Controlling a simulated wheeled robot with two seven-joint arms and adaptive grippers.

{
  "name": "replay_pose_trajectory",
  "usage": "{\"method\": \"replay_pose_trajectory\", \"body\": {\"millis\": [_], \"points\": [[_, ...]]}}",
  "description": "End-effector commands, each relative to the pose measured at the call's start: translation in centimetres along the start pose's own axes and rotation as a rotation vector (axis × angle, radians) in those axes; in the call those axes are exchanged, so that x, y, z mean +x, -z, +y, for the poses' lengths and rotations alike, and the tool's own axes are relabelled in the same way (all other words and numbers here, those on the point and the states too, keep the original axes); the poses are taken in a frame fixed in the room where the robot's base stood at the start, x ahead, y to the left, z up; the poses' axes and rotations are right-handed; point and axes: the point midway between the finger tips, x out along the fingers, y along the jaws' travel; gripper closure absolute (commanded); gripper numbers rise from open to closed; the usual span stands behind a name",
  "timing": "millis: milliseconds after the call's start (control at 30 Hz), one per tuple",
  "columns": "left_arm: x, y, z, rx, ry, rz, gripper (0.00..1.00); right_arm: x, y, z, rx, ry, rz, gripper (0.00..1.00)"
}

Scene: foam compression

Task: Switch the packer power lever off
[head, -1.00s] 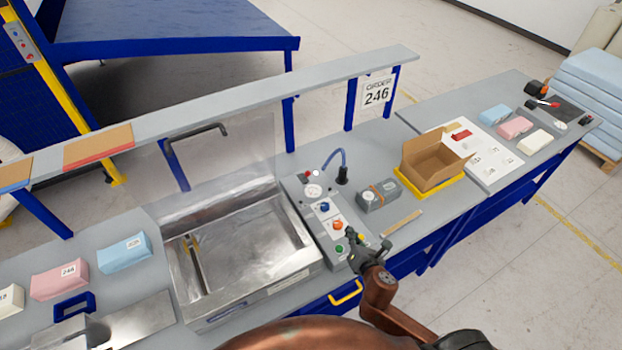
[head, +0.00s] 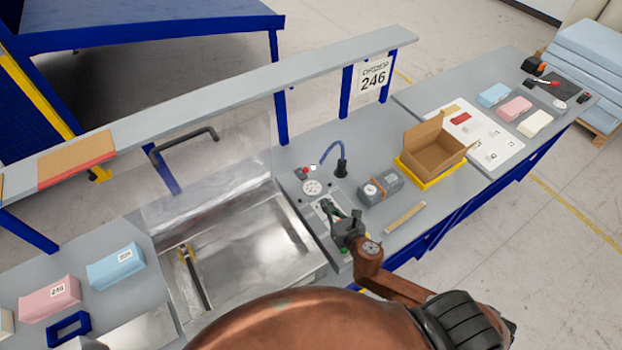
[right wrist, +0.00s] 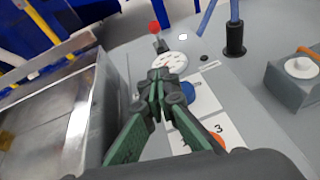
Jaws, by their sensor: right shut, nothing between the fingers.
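A lever with a red ball knob (head: 299,173) stands at the back of the grey control panel (head: 290,190). It also shows in the right wrist view as a red ball (right wrist: 154,28) on a short dark stem, beyond a white round plate with dark dots (right wrist: 170,62). I take it for the power lever; no label on it is readable. My right gripper (head: 328,208) is shut and empty above the panel, in front of the round plate. In the right wrist view its closed fingertips (right wrist: 160,76) point toward the lever, apart from it. My left gripper is not in view.
A blue knob (right wrist: 188,92) and an orange knob (right wrist: 216,140) lie beside and below the right fingers. A steel basin with a clear cover (head: 250,250) is left of the panel. A black post with a blue hose (head: 341,168) and a grey device (head: 380,187) stand right.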

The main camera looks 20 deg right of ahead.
Motion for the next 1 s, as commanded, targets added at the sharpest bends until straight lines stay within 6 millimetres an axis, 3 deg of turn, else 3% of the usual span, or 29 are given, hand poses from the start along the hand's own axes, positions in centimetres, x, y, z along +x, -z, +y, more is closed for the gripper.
{"method": "replay_pose_trajectory", "body": {"millis": [167, 400, 600, 733, 1000], "points": [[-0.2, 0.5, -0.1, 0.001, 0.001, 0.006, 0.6, 1.6, -0.2, 0.1, 0.001, 0.0, -0.003, 1.0], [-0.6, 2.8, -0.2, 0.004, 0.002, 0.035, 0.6, 6.4, -0.2, 0.0, 0.002, 0.001, -0.003, 1.0], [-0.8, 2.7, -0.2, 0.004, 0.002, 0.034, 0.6, 10.3, -0.1, 0.1, 0.003, 0.001, -0.001, 1.0], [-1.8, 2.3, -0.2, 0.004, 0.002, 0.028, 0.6, 11.5, -1.9, 0.0, 0.002, 0.0, -0.002, 1.0], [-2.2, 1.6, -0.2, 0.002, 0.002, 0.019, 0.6, 12.7, -2.9, 0.0, 0.002, 0.0, 0.0, 1.0]]}}
